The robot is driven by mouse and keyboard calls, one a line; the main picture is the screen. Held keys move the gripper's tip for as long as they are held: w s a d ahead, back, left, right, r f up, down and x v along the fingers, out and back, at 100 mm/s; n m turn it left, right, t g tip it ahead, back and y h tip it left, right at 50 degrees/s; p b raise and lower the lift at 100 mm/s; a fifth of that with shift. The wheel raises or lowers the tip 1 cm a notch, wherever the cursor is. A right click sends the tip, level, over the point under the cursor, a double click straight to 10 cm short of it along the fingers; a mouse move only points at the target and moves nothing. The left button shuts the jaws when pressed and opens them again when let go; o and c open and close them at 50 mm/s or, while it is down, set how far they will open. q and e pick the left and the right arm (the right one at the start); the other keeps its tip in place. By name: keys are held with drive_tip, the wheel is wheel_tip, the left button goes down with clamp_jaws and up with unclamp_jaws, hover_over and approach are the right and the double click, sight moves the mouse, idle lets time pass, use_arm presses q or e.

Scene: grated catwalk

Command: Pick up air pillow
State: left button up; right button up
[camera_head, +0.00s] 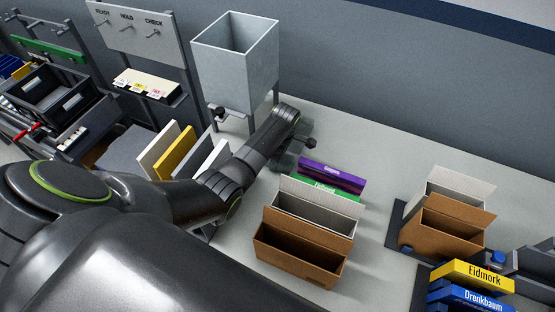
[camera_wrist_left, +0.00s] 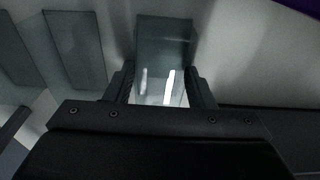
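The air pillow is a clear, grey-green, see-through packet (camera_wrist_left: 165,40) in the left wrist view, with bright glints at its near end. My left gripper (camera_wrist_left: 165,88) has a finger at each side of the near part of it. The fingers are apart, with the packet's edges close to both; I cannot tell whether they press on it. In the head view my left gripper (camera_head: 296,150) is low at the table, in front of the grey hopper, and a dim greenish patch (camera_head: 285,161) shows beside it. My right gripper is not in view.
The grey hopper (camera_head: 236,70) stands behind the arm. Purple (camera_head: 331,174) and green packs, a white open box (camera_head: 314,212) and a brown open box (camera_head: 298,262) stand right of the gripper. More boxes (camera_head: 447,232) stand farther right. The table at back right is clear.

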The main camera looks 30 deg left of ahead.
use_arm(q)
drive_tip(key=shift+c, duration=1)
